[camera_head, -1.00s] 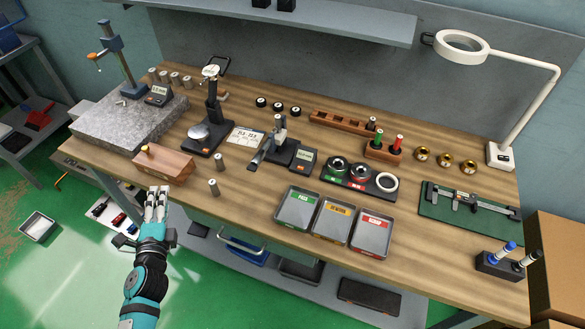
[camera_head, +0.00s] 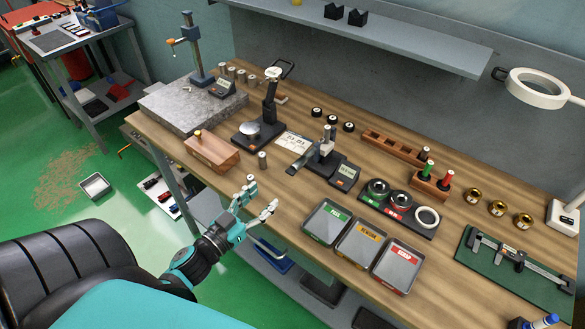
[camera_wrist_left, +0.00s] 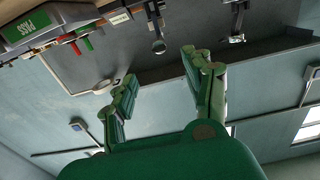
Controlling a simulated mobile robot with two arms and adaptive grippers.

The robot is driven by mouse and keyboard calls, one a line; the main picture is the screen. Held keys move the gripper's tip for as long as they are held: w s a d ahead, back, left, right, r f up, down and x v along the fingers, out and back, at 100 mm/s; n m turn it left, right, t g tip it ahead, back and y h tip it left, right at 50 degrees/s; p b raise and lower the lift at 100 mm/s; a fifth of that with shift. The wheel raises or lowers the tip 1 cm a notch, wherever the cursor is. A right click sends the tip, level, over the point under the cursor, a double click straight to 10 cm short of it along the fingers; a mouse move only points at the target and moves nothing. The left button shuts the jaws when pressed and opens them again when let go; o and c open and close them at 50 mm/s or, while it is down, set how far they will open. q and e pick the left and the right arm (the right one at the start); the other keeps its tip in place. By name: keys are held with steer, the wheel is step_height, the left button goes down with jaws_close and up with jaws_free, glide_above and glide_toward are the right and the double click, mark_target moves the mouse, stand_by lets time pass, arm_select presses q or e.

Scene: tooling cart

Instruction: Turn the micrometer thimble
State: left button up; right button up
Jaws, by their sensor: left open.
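The bench micrometer (camera_head: 325,152) stands mid-bench on a dark base with a digital display (camera_head: 344,174). A grey bar (camera_head: 299,165) sticks out from it toward the front left. It is too small to tell which part is the thimble. My left gripper (camera_head: 262,192) is open and empty, with fingers spread, near the bench's front edge. It is apart from the micrometer, in front and to the left of it. In the left wrist view the two fingers (camera_wrist_left: 163,90) are spread with nothing between them. My right gripper is not in view.
A wooden block (camera_head: 212,150) and a small metal cylinder (camera_head: 262,160) stand left of the micrometer. A dial gauge stand (camera_head: 270,95) is behind. Three labelled trays (camera_head: 325,223) are at the right front. Ring gauges (camera_head: 378,188) sit right of the display.

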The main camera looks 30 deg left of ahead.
mark_target(291, 171)
arm_select(q)
steer(key=w, duration=0.4)
steer(key=w+p, duration=0.1)
steer(key=w, duration=0.3)
steer(key=w+d+p, duration=0.1)
steer(key=w, duration=0.3)
jaws_close()
